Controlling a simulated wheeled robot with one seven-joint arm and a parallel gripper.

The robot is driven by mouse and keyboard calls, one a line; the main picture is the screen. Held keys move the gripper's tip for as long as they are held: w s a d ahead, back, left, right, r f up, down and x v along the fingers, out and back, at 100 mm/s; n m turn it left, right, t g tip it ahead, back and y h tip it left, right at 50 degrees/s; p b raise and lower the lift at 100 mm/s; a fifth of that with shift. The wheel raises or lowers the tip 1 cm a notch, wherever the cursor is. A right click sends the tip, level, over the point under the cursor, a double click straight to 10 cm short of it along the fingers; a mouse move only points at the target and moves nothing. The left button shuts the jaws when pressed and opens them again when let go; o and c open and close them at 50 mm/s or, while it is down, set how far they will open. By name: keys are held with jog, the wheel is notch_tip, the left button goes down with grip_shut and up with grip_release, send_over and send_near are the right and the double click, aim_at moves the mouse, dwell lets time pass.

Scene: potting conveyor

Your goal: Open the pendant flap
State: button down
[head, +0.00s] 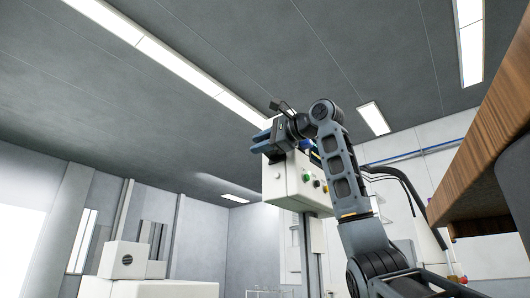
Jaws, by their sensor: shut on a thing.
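The pendant (295,185) is a pale box on a grey post, with a green button, a red button and a dark knob on the face toward me. My gripper (259,142) is at the top left of the pendant, its blue fingers pointing left. It is shut on a part there, which I take to be the pendant flap. The fingers and wrist cover most of that part, so its outline and how far it stands open cannot be made out.
A wooden-edged top (497,125) juts in from the right, close to my arm. Black cables (402,178) hang behind the arm. White boxes (124,260) stand at lower left. The space left of the pendant looks clear.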

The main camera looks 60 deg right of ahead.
jog(key=shift+w+a+f+n+b, duration=0.15)
jog(key=shift+a+f+n+b, duration=0.5)
jog(key=shift+f+n, duration=0.2)
jog(key=c, duration=1)
grip_release()
jog(key=b+v, duration=0.2)
jog(key=v, duration=0.6)
jog(key=shift+d+f, duration=0.1)
